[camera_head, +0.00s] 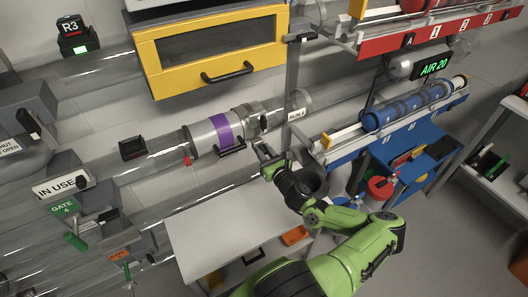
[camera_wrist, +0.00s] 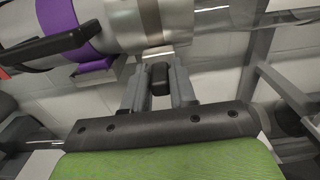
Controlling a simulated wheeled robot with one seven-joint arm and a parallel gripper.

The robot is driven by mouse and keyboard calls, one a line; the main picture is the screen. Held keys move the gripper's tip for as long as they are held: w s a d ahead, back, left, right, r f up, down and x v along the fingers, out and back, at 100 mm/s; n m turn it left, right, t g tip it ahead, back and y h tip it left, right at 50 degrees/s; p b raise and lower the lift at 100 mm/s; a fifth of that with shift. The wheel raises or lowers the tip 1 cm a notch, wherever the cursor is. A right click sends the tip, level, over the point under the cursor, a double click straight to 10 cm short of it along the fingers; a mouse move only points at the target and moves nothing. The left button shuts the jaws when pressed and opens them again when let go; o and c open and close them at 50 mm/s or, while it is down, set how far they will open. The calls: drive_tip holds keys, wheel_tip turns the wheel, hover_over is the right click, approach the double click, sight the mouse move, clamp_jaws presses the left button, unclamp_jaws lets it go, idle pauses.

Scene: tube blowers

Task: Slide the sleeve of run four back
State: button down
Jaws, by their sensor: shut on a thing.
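The run four sleeve (camera_head: 212,136) is a pale grey cylinder with a purple band, around a clear tube. It has a black handle (camera_head: 232,148) underneath, also seen in the wrist view (camera_wrist: 48,47). Right of it is a metal collar (camera_head: 254,118); its band (camera_wrist: 150,22) shows in the wrist view. My gripper (camera_head: 264,154) is below the collar, right of the black handle and apart from it. In the wrist view, the fingers (camera_wrist: 159,82) are closed around a small tab below the band; the grip itself is partly hidden.
A "RUN 4" label (camera_head: 297,115) hangs by a vertical post to the right. A yellow cabinet (camera_head: 212,48) is above. A white table (camera_head: 215,230) lies below. A rack of blue canisters (camera_head: 408,106) is at right. "IN USE" sign (camera_head: 62,186) is at left.

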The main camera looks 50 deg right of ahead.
drive_tip(key=shift+s+d+r+p, duration=0.1)
drive_tip(key=shift+s+d+p, duration=0.15)
drive_tip(key=shift+d, duration=0.65)
drive_tip(key=shift+s+d+f+p, duration=0.1)
drive_tip(key=shift+s+d, duration=0.2)
drive_tip(key=shift+d, duration=0.55)
drive_tip(key=shift+s+d+r+p, duration=0.1)
drive_tip(key=shift+s+d+p, duration=0.15)
drive_tip(key=shift+d, duration=0.65)
drive_tip(key=c, duration=1)
unclamp_jaws()
drive_tip(key=shift+s+d, duration=0.1)
drive_tip(key=p+v, duration=0.1)
drive_tip(key=v, duration=1.4)
drive_tip(key=shift+s, duration=0.35)
